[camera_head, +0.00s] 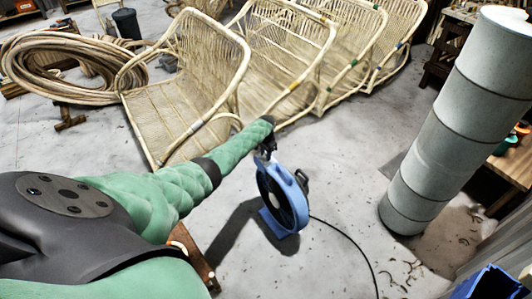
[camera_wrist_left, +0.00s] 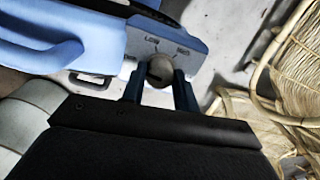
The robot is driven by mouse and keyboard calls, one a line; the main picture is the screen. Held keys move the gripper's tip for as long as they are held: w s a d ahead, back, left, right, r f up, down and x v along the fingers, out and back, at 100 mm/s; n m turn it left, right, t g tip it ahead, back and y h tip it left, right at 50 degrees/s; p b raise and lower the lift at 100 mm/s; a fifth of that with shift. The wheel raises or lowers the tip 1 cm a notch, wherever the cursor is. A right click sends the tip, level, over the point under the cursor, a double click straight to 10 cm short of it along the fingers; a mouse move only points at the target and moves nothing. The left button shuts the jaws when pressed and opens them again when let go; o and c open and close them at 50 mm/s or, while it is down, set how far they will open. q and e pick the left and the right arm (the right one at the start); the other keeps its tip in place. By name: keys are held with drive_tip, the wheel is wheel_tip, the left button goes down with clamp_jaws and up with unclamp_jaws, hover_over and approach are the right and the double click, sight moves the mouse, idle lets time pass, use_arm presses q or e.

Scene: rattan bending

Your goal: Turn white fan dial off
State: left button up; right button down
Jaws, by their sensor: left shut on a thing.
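The fan (camera_head: 283,196) has a blue housing and stands on the concrete floor in the middle of the head view. My left arm reaches from the left to its top, and my left gripper (camera_head: 266,149) is small and dark there. In the left wrist view the fan's blue housing (camera_wrist_left: 105,35) fills the upper left. My left gripper (camera_wrist_left: 160,90) is shut on the dial, one finger on each side. My right gripper is not in view.
Several rattan chair frames (camera_head: 190,85) stand behind the fan. A coil of rattan (camera_head: 75,65) lies at the upper left. A tall grey column (camera_head: 450,130) stands on the right. A black cord (camera_head: 350,240) runs across open floor.

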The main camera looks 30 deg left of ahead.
use_arm(q)
drive_tip(key=shift+d+r+n, duration=0.1)
drive_tip(key=shift+n, duration=0.4)
drive_tip(key=shift+n+p, duration=0.3)
drive_tip(key=shift+n, duration=0.1)
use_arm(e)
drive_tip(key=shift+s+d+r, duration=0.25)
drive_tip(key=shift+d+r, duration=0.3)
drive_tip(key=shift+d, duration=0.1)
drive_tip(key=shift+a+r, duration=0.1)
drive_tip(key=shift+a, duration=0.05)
use_arm(q)
drive_tip(key=o, duration=1)
drive_tip(key=shift+c, duration=0.2)
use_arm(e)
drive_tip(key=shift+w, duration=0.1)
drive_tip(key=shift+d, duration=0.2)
